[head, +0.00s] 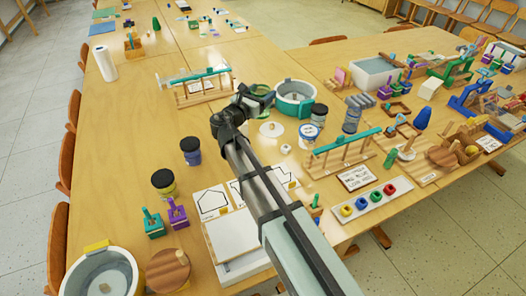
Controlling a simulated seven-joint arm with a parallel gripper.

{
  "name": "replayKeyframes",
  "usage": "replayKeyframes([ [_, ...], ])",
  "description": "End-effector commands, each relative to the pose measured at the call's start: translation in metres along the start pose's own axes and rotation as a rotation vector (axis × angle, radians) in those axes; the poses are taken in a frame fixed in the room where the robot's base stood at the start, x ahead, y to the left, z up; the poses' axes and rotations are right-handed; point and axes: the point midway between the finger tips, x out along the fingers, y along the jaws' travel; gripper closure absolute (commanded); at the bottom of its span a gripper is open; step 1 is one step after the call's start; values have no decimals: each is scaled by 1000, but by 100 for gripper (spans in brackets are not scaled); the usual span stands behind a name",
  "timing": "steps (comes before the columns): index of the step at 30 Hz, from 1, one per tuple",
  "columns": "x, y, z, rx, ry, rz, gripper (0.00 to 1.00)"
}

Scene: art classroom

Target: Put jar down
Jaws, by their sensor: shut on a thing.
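My gripper (258,98) is in the middle of the head view, above the wooden table (220,115) and left of the round teal-and-white tub. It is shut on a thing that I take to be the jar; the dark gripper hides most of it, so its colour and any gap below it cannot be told. Other jars stand upright on the table, apart from my gripper: a dark-lidded blue-purple jar (191,152), a dark-lidded yellow jar (164,183), a dark-lidded jar (319,113) and a white-and-blue jar (309,133).
The teal-and-white tub (295,98) stands just right of my gripper. A white disc (271,129) lies nearer. A teal-topped rack (340,150) stands to the right, a similar rack (195,85) to the back left. Bare tabletop (150,125) lies to the left.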

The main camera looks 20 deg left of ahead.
Motion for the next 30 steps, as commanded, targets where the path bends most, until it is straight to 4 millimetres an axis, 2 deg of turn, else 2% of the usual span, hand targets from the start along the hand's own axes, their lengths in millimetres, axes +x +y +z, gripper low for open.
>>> replayKeyframes([
  [6,0,-10,0,0,0,-49,59],
  [17,0,-10,-5,0,0,-49,59],
  [20,0,-10,-18,-2,1,-49,59],
  [30,0,-10,-84,-3,1,-48,59],
])
